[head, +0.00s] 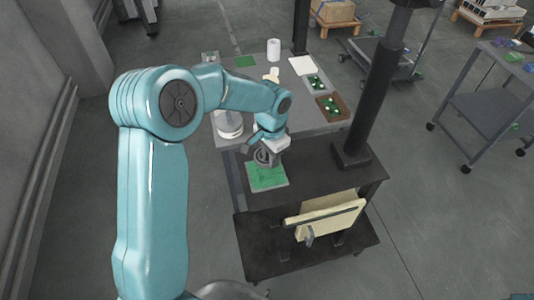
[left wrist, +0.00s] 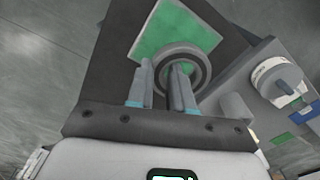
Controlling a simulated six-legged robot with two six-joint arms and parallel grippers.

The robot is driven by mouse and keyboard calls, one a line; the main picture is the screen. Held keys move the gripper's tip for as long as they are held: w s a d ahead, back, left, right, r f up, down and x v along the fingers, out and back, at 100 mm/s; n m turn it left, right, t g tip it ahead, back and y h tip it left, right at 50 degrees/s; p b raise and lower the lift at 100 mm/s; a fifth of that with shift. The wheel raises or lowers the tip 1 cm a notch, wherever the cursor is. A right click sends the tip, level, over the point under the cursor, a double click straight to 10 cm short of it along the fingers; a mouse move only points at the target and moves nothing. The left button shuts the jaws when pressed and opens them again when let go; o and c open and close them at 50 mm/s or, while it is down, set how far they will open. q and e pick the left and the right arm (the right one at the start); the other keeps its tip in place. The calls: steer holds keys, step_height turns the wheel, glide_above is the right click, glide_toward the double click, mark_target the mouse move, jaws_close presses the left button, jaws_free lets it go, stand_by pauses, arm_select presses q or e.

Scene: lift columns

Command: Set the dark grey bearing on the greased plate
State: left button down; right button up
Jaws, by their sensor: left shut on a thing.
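The dark grey bearing (head: 262,157), a ring, hangs in my left gripper (head: 268,150) just at the far edge of the green greased plate (head: 267,178). In the left wrist view the bearing (left wrist: 204,72) shows as a ring. One finger of my left gripper (left wrist: 160,80) is outside its wall and the other is inside the hole, shut on the wall. The plate (left wrist: 165,25) lies behind it in that view, partly covered by the ring. I cannot tell whether the ring touches the plate. My right gripper is not in view.
The plate lies on a dark bench (head: 310,180) with a black column (head: 372,95) at its right. A grey table (head: 296,118) behind holds a white round container (head: 229,125), a white cylinder (head: 273,48) and trays with green pieces (head: 333,107). A cream panel (head: 325,217) sits at the bench's front.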

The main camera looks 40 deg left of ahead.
arm_select(q)
steer(key=b, duration=0.3)
glide_above(271, 177)
steer(key=shift+f, duration=2.55)
steer(key=shift+s+r, duration=0.1)
steer(key=shift+r, duration=0.05)
steer(key=shift+f+b, duration=0.4)
steer(key=shift+f, duration=0.05)
steer(key=shift+f, duration=0.15)
steer(key=shift+f+b, duration=0.3)
steer(key=shift+b, duration=0.15)
steer(key=shift+f, duration=0.15)
